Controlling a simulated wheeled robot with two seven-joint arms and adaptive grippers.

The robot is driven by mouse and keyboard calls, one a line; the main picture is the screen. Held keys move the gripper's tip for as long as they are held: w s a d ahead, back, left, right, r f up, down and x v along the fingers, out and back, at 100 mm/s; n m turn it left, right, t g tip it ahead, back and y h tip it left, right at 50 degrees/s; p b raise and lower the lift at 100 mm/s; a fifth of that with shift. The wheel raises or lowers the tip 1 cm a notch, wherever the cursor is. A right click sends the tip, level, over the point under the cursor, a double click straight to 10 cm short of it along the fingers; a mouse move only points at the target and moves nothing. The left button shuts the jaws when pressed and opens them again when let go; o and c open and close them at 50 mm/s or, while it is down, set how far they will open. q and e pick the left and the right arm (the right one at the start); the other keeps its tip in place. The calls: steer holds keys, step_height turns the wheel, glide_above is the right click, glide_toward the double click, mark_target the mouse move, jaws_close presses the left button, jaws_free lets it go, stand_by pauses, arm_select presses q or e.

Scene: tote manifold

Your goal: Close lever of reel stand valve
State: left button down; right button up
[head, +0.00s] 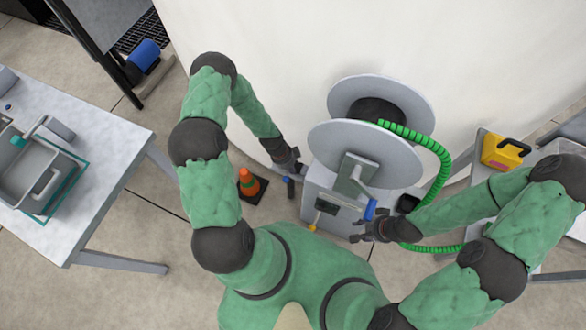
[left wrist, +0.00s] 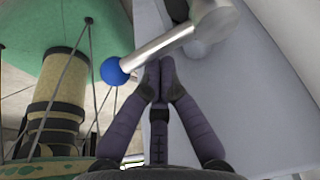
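The reel stand (head: 325,205) is a grey box carrying a reel (head: 350,150) with a green hose (head: 438,160). In the left wrist view, a metal lever (left wrist: 165,45) with a blue ball end (left wrist: 111,70) crosses just beyond my left gripper (left wrist: 158,68). Its fingers are drawn together at the tips, with nothing visible between them; whether they touch the lever I cannot tell. In the head view my left gripper (head: 292,165) is at the stand's left side, above a small blue piece (head: 290,188). My right gripper (head: 360,229) has its fingers apart near the blue crank handle (head: 370,209).
A table (head: 110,150) with a grey tote (head: 35,165) is at the left. A yellow case (head: 502,151) lies on a table at the right. A pale curved wall (head: 270,50) rises behind the reel.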

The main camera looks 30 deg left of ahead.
arm_select(q)
steer(key=shift+s+a+m+g, duration=0.2)
steer(key=shift+a+m+g, duration=0.15)
steer(key=shift+m, duration=0.65)
arm_select(e)
steer(key=shift+s+a, duration=0.15)
steer(key=shift+a, duration=0.05)
arm_select(q)
steer(key=shift+a, duration=0.1)
step_height(320, 180, up, 9)
steer(key=p, duration=0.2)
steer(key=shift+d+f, duration=0.15)
steer(key=shift+d, duration=0.3)
arm_select(e)
steer(key=shift+s+d+r, duration=0.25)
steer(key=shift+s+r, duration=0.05)
steer(key=shift+r, duration=0.25)
steer(key=shift+s+d+r, duration=0.25)
steer(key=shift+s+r, duration=0.05)
steer(key=shift+r, duration=0.25)
